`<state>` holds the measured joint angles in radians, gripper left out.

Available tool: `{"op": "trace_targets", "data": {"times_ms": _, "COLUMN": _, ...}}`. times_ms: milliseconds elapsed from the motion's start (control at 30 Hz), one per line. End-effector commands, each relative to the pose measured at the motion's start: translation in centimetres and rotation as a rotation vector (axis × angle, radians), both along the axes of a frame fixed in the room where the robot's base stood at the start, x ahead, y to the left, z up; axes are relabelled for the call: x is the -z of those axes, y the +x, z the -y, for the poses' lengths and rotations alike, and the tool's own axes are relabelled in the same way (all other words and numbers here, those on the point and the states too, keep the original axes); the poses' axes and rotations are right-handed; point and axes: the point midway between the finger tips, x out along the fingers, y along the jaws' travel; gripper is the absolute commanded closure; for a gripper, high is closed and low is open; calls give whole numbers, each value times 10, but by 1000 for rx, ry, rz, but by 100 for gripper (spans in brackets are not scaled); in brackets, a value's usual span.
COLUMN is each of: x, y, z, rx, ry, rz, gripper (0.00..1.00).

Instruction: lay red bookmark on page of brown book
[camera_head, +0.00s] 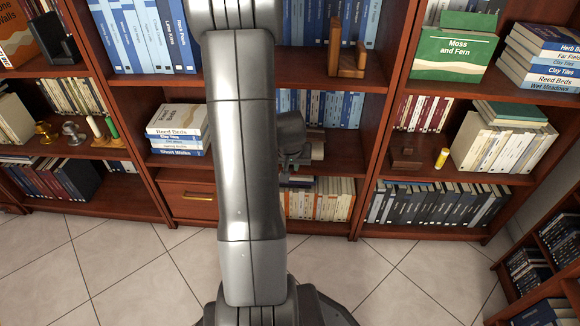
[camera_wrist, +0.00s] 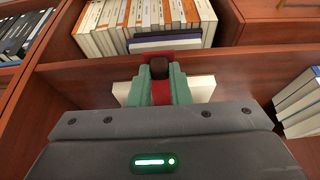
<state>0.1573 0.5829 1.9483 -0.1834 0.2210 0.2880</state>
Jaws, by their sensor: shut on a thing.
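The red bookmark (camera_wrist: 161,93) shows in the wrist view as a red strip with a dark brown block on it. My gripper (camera_wrist: 159,70) has green fingers shut on that block. Pale open pages (camera_wrist: 205,88), which look like those of the brown book, show on both sides of the fingers, below and behind them. My gripper hides most of the pages, and I cannot tell whether the bookmark touches them. In the head view my arm hides the bookmark and most of the book.
A stack of books (camera_head: 178,130) lies left of my arm; it also shows at the right in the wrist view (camera_wrist: 298,102). Upright pale and orange books (camera_head: 330,198) fill the shelf below. Blue books stand behind, and shelf boards lie above and below.

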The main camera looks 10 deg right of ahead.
Motion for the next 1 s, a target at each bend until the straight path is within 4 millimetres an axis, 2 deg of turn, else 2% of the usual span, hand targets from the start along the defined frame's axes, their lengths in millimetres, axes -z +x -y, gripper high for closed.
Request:
{"op": "trace_targets", "data": {"times_ms": 700, "x": 14, "y": 67, "z": 19, "rx": 0, "ry": 0, "rz": -1, "gripper": 100}}
{"op": "trace_targets", "data": {"times_ms": 1000, "x": 17, "y": 80, "z": 23, "rx": -2, "ry": -1, "rz": 0, "gripper": 100}}
